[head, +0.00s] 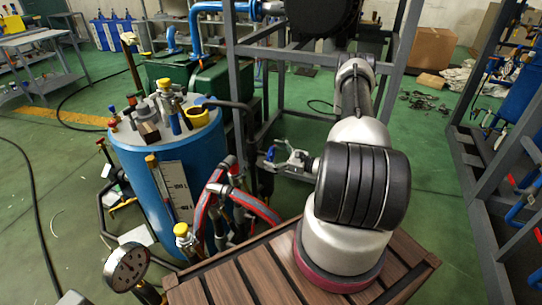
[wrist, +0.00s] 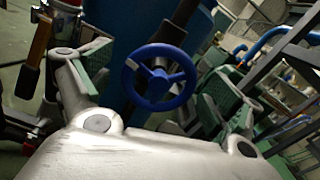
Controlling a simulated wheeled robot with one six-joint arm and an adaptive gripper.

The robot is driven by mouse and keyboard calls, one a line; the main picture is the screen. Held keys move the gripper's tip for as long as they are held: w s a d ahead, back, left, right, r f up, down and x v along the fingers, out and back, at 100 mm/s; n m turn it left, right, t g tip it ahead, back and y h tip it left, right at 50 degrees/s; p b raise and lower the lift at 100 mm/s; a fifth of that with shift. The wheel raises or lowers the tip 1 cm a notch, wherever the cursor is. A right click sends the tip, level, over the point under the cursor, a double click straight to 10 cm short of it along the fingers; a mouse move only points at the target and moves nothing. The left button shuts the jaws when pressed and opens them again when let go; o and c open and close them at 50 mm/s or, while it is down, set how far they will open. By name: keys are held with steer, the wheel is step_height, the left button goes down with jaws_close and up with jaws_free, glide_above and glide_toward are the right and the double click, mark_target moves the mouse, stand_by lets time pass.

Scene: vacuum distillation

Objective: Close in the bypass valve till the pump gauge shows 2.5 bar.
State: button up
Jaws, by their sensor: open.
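A blue three-spoked handwheel (wrist: 160,78), likely the bypass valve's, faces me in the wrist view. It lies ahead, between the two spread fingers of my gripper (wrist: 148,72). The fingers are open, with green pads, and I see no contact with the rim. In the head view my gripper (head: 277,162) reaches left beside a dark upright pipe; a small blue piece (head: 270,153) shows at its tips, perhaps the wheel's edge. A round white-faced gauge (head: 128,267) stands at the lower left; its reading is too small to tell, and I cannot tell whether it is the pump gauge.
A blue tank (head: 172,180) with valves on top stands left of my gripper. A grey steel frame (head: 235,95) rises behind, and another rack (head: 490,170) stands at right. Green floor is open between them.

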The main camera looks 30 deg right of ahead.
steer(key=v, duration=1.1)
stand_by(1.8)
